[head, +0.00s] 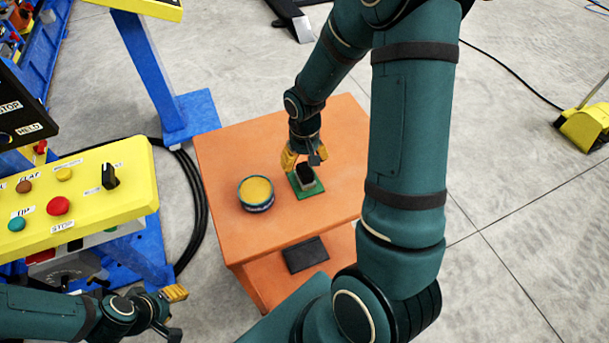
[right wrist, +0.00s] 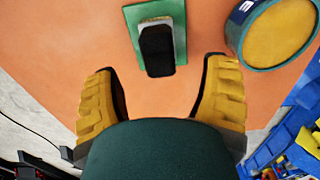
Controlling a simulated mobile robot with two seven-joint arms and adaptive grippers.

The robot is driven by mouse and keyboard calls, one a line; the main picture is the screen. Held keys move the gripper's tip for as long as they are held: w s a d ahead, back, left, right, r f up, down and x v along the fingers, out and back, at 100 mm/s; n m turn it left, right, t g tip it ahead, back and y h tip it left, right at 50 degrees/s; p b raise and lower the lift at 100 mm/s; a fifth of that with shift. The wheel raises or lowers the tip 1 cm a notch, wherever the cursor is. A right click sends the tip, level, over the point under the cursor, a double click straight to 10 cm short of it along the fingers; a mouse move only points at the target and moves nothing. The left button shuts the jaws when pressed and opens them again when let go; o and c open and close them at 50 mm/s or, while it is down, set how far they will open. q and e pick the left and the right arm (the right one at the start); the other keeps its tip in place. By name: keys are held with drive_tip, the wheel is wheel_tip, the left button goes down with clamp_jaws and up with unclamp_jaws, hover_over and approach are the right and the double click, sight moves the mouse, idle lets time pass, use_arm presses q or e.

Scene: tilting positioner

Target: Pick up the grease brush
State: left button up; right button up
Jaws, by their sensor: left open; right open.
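The grease brush (head: 306,173), a small upright block with a black top and pale sides, stands on a green base (head: 310,191) on the orange table. In the right wrist view, the brush (right wrist: 157,50) is beyond my fingertips, roughly midway between them, with the green base (right wrist: 180,20) around it. My right gripper (head: 303,161) is open with nothing between its fingers; it also shows in the right wrist view (right wrist: 159,73). It is close to the brush, and I see no contact. My left gripper (head: 176,311) is open beside the yellow control panel, away from the table.
A round tin of yellow grease (head: 257,192) stands left of the brush on the orange table (head: 233,152). A dark flat item (head: 305,254) lies on the lower shelf. The yellow control panel (head: 95,200) is at the left. Black cable (head: 194,215) lies on the floor.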

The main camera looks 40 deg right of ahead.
sight(305, 169)
drive_tip(key=shift+d+f+b, duration=0.1)
drive_tip(key=shift+f+b, duration=0.2)
drive_tip(key=shift+f, duration=2.6)
clamp_jaws()
